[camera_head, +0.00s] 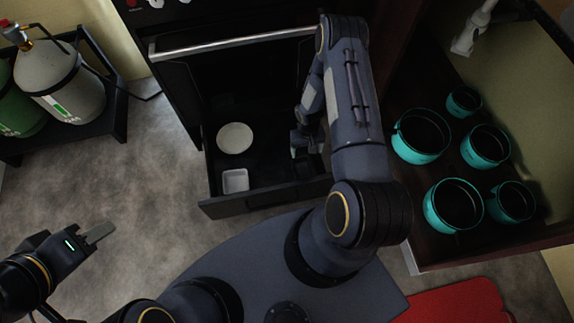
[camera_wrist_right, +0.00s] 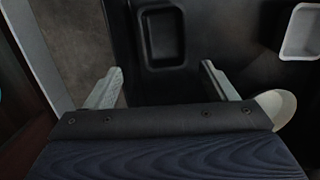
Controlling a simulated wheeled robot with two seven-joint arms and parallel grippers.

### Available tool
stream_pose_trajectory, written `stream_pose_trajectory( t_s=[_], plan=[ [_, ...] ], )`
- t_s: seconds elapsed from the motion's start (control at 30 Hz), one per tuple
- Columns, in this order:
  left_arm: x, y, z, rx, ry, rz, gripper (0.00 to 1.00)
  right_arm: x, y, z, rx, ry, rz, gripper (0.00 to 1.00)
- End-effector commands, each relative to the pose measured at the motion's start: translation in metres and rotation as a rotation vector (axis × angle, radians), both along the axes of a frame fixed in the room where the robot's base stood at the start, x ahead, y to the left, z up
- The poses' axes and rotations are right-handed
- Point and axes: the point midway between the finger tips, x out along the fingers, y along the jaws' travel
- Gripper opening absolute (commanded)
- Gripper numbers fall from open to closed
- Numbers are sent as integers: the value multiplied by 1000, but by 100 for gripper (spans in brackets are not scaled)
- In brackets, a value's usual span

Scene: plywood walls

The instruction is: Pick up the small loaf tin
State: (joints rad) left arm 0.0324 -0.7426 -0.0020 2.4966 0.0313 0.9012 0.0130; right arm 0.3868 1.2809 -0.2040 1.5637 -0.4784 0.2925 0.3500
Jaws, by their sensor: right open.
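The small loaf tin (camera_wrist_right: 162,35) is a dark, rectangular, empty tin in the black drawer, seen at the top middle of the right wrist view. My right gripper (camera_wrist_right: 160,88) is open and empty, its two pale fingers apart on either side below the tin in that view and not touching it. In the head view my right gripper (camera_head: 308,145) reaches down into the drawer; the tin is hard to make out against the dark drawer there. My left gripper (camera_head: 98,234) is over the floor at the lower left, away from the drawer, holding nothing visible.
The open drawer (camera_head: 265,199) also holds a white round plate (camera_head: 235,138) and a white square dish (camera_head: 235,181), left of my right gripper. An oven handle (camera_head: 230,42) crosses above. Several teal-rimmed pots (camera_head: 421,136) stand right. Gas cylinders (camera_head: 62,80) stand left.

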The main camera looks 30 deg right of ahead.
Motion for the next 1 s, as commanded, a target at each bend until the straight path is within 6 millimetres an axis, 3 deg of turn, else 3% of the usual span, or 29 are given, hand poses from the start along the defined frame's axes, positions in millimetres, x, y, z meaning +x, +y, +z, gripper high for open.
stream_pose_trajectory(
  t_s=[0.03, 0.4, 0.73, 1.0],
  plan=[
    [0, 0, -8, 0, 0, 0, 36, -5, 2, -18, 1, 9, 3, 78],
    [0, 0, -27, 0, -1, 0, 36, -14, 6, -78, 4, 15, 8, 78],
    [0, 0, -36, 0, 0, 0, 36, -16, 7, -101, 4, 12, 7, 78],
    [0, 0, -56, 0, 0, 0, 36, -18, 7, -141, 4, 15, 8, 78]
  ],
)
